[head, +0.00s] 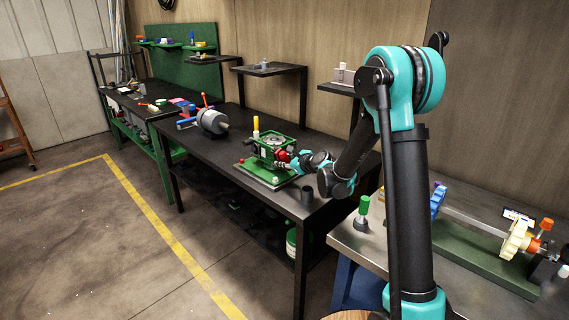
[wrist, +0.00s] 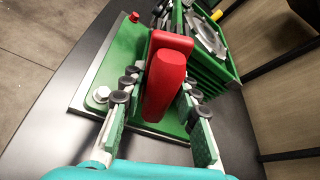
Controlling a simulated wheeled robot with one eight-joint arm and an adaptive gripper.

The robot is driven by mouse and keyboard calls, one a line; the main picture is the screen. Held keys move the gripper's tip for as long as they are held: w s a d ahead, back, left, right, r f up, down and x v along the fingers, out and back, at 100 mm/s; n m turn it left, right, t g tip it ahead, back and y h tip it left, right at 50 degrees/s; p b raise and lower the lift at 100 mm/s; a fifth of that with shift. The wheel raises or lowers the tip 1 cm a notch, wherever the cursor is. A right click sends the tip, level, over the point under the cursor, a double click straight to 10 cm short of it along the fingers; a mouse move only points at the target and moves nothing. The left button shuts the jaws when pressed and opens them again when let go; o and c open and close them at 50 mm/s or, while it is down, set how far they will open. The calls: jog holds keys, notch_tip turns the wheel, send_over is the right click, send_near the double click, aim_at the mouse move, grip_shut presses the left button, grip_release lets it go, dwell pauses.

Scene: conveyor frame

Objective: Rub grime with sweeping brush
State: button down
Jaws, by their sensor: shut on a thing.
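My gripper (wrist: 157,88) is shut on a red handle-like thing (wrist: 165,85), with a finger on each side of it. In the head view my gripper (head: 283,166) is at the front right side of a green machine (head: 270,150), over its green base plate (head: 262,177). The red thing also shows in the head view (head: 282,156), small and partly hidden. No bristles show on it, so I cannot tell whether it is the sweeping brush or a part of the machine. I cannot make out any grime.
The machine stands on a dark workbench (head: 228,160). A yellow handle (head: 256,124) rises behind it, and a grey motor-like thing (head: 212,121) stands further left. A metal table (head: 355,250) with a green-handled tool (head: 363,207) is at the right. The floor left of the bench is clear.

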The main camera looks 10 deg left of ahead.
jog(key=shift+w+d+r, duration=0.1)
jog(key=shift+w+d, duration=0.45)
jog(key=shift+w, duration=0.25)
jog(key=shift+w+d, duration=0.55)
jog(key=shift+w, duration=0.25)
jog(key=shift+w+d, duration=1.15)
jog(key=shift+w, duration=0.15)
jog(key=shift+w+d, duration=1.1)
jog(key=shift+w, duration=0.4)
jog(key=shift+a, duration=0.1)
jog(key=shift+s+a, duration=1.55)
jog(key=shift+s, duration=0.2)
jog(key=shift+s+a, duration=0.6)
jog(key=shift+s, duration=0.3)
jog(key=shift+s+a, duration=0.6)
jog(key=shift+s, duration=0.25)
jog(key=shift+s+a, duration=0.6)
jog(key=shift+s, duration=0.3)
jog(key=shift+d, duration=0.1)
